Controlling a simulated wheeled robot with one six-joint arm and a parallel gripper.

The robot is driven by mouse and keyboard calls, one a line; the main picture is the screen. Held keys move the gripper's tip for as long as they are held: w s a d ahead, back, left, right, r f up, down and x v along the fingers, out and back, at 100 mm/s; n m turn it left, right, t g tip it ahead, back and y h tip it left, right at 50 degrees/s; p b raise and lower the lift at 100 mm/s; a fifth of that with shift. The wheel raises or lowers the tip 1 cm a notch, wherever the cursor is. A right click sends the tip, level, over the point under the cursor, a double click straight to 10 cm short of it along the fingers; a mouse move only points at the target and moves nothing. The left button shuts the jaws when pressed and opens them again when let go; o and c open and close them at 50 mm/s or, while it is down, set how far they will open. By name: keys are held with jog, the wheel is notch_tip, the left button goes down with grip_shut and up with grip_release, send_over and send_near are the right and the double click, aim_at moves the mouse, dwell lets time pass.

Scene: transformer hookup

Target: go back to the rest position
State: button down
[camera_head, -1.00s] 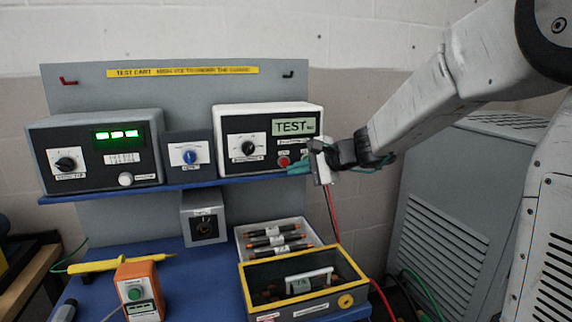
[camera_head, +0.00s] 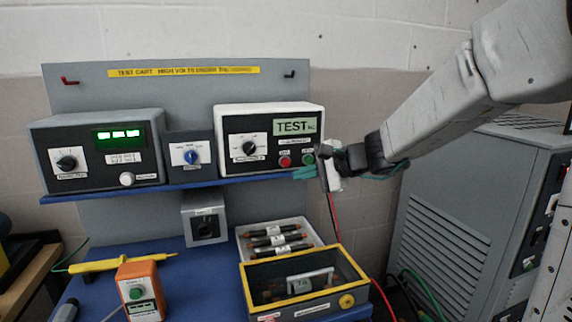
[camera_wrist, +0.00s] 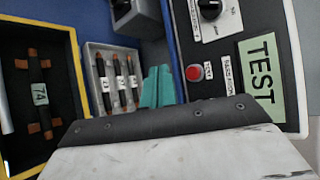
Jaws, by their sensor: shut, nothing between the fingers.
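My gripper (camera_head: 308,172) has teal fingers and is in front of the right end of the white-and-black test box (camera_head: 229,150) whose screen reads TEST. The fingers look closed together, with nothing between them. In the wrist view the teal fingers (camera_wrist: 157,87) lie side by side, pointing away between the test box and the grey tray. The fingertips appear apart from the box's red button (camera_head: 285,161); a green button (camera_head: 308,158) shows beside the gripper.
Below stand a grey tray (camera_head: 244,233) of labelled fuses and a yellow-rimmed box (camera_head: 350,274). A green-screened meter (camera_head: 92,172) and a small blue-knob box (camera_head: 189,155) share the blue shelf. A grey cabinet (camera_head: 440,240) stands right. Red and black cables hang below the gripper.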

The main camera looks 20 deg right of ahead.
jog(key=s+a+f+n+g+h, duration=0.1)
jog(key=s+a+f+n+g, duration=0.2)
jog(key=s, duration=0.6)
jog(key=s+f+n+g+h, duration=0.1)
jog(key=s+f+n+g, duration=0.3)
jog(key=s, duration=0.5)
jog(key=s+d+n+h, duration=0.2)
jog(key=s+n+h, duration=0.1)
jog(key=s, duration=0.5)
jog(key=s+d+n+g+h, duration=0.1)
jog(key=s+d+n+h, duration=0.2)
jog(key=s, duration=0.6)
jog(key=shift+r+n+g, duration=0.3)
jog(key=shift+r+n, duration=0.05)
jog(key=shift+n, duration=0.05)
jog(key=shift+d, duration=0.1)
